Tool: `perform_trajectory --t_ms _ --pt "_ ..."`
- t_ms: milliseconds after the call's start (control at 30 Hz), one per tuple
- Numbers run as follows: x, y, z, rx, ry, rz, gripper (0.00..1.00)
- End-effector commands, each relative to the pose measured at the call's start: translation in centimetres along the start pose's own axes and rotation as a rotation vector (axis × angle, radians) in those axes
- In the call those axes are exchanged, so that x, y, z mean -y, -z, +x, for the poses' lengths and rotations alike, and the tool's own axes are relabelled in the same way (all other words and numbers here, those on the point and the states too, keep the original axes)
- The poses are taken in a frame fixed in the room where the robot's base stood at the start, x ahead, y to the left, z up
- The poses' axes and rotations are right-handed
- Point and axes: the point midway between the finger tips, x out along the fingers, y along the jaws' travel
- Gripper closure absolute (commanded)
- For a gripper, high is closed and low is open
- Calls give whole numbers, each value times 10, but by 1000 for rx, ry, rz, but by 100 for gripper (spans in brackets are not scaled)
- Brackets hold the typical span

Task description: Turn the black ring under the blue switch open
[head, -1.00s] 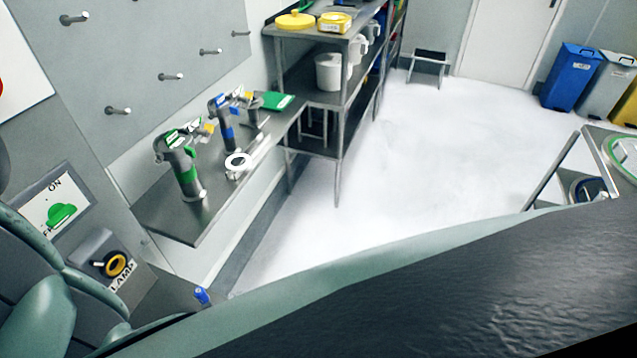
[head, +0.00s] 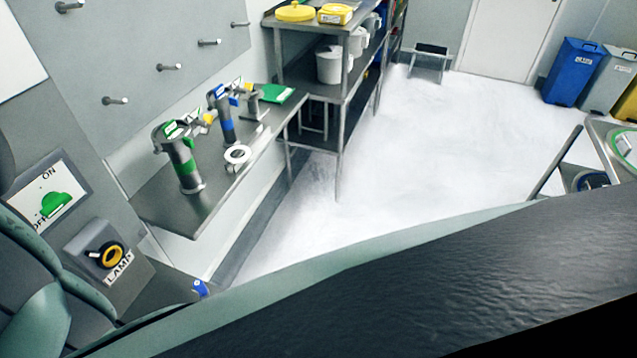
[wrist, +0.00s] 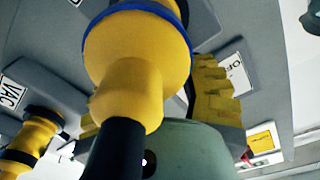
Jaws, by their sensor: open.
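In the wrist view, a large yellow fitting with a blue rim (wrist: 150,12) fills the top middle, and a black cylindrical part (wrist: 118,150) joins its lower end. I cannot tell whether this is the black ring. My gripper (wrist: 155,98) shows yellow ridged pads apart on either side of the fitting. It is open, and contact cannot be told. In the head view, a small blue piece (head: 200,288) shows just above the edge of my arm, which hides the rest. My gripper is hidden there.
In the wrist view, a grey panel carries an OFF label (wrist: 236,73) and a second yellow fitting (wrist: 30,140) near a VAC label (wrist: 11,96). In the head view, a LAMP knob (head: 112,256) and green switch (head: 54,205) are at left, beside a steel bench (head: 200,215).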

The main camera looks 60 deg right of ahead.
Motion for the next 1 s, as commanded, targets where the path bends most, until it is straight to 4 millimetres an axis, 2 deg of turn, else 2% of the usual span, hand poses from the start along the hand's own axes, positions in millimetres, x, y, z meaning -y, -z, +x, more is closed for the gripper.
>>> perform_trajectory --t_ms 67,433,1000 --pt "-1 1 1 -2 -3 0 63" --pt "0 0 0 -2 -1 0 100" --pt "1 0 0 1 0 -23 100"
